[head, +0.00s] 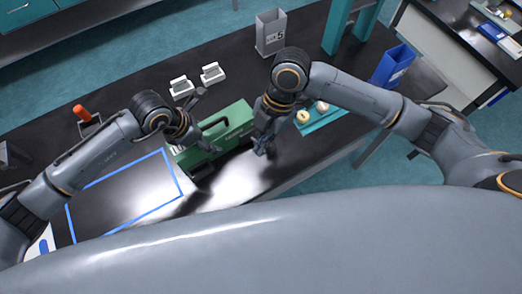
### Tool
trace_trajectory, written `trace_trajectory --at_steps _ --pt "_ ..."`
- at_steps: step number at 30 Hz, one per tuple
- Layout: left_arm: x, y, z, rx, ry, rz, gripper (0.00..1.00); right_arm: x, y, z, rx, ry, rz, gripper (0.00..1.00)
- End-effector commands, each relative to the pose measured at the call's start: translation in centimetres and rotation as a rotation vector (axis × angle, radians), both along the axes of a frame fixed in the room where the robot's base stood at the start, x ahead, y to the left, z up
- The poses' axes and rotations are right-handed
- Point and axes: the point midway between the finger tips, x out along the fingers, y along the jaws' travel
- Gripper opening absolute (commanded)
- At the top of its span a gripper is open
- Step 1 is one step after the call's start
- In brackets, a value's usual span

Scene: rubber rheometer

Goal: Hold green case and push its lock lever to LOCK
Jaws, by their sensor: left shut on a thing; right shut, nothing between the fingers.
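The green case (231,121) lies on the black bench in the middle of the head view, with black parts along its near side. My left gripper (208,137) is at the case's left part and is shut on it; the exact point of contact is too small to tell. My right gripper (262,149) is shut and empty, pointing down at the right end of the case. It covers part of that end, and I cannot tell whether it touches. The lock lever and any LOCK marking cannot be made out.
A blue outlined rectangle (70,222) marks the bench at left. Two small white holders (181,87) stand behind the case. A grey bin (271,33) is at the back, a blue bin (393,65) at right. A teal tray (325,120) with round pieces lies right of my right gripper.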

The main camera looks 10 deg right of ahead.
Motion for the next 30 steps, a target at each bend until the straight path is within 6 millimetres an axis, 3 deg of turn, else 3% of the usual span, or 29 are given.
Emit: trace_trajectory --at_steps 3,9,23,24,27,30 --pt "-0.1 0.1 -0.2 0.003 0.005 0.0 0.15 0.6 -0.7 2.2 -0.001 -0.004 0.0 0.0" --pt "-0.1 0.1 -0.2 0.004 0.004 0.0 0.15 1.0 -1.2 4.2 0.0 -0.001 0.0 0.0" --pt "0.0 0.1 -0.2 0.003 0.003 0.001 0.15 1.1 -1.3 4.5 0.0 0.0 0.0 0.0" --pt "0.0 0.1 -0.2 0.004 0.002 0.001 0.74 1.1 -1.3 4.5 0.0 0.0 0.0 0.0" --pt "0.0 0.1 -0.1 0.003 0.002 0.001 0.92 1.1 -1.3 4.5 0.0 0.0 0.0 0.0" --pt "0.0 0.1 -0.1 0.002 0.001 0.001 0.92 1.1 -1.3 4.5 0.0 0.0 0.0 0.0"
